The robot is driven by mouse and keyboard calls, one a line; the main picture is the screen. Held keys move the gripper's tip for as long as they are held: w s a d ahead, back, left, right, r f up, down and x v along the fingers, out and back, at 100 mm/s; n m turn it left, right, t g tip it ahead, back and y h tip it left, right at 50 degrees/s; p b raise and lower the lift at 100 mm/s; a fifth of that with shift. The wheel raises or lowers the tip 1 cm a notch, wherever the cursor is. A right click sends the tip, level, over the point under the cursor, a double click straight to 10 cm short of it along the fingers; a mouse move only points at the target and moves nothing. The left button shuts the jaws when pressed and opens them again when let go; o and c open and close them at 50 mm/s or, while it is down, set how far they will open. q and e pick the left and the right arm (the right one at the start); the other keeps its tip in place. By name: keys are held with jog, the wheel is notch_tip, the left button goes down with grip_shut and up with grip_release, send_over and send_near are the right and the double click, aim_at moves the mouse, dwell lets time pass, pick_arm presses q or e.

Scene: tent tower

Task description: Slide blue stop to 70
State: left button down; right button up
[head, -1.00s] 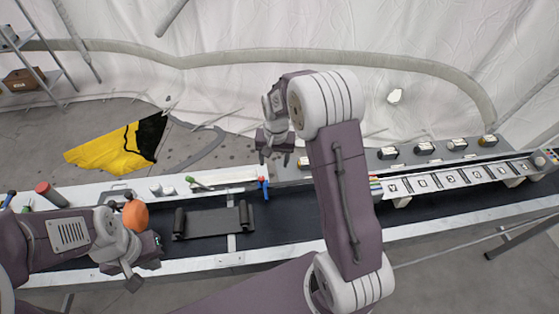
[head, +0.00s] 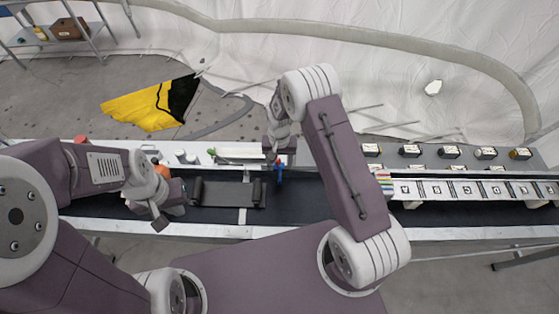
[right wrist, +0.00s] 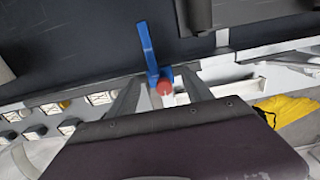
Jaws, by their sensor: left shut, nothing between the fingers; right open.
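The blue stop (head: 279,170) stands at the white rail along the far side of the dark belt. In the right wrist view the blue stop (right wrist: 149,50) is a bent blue bar with a red round end near my fingers. My right gripper (head: 279,148) is just behind the stop in the head view. Its fingers are open in the right wrist view (right wrist: 162,82), one on either side of the red end. I cannot tell whether they touch it. My left gripper (head: 160,217) is shut and empty over the belt at left. No 70 mark is legible.
A dark roller frame (head: 226,194) sits on the belt between the grippers. A green-handled tool (head: 232,157) lies on the rail left of the stop. A panel of marked tiles (head: 470,190) and several small boxes are at right. A yellow-black sheet (head: 150,105) lies behind.

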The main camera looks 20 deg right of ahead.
jog(key=shift+s+a+f, duration=0.1)
jog(key=shift+a+f, duration=0.1)
jog(key=shift+f, duration=0.15)
jog(key=shift+d+f, duration=0.1)
jog(key=shift+d, duration=0.05)
grip_shut()
dwell(1.1)
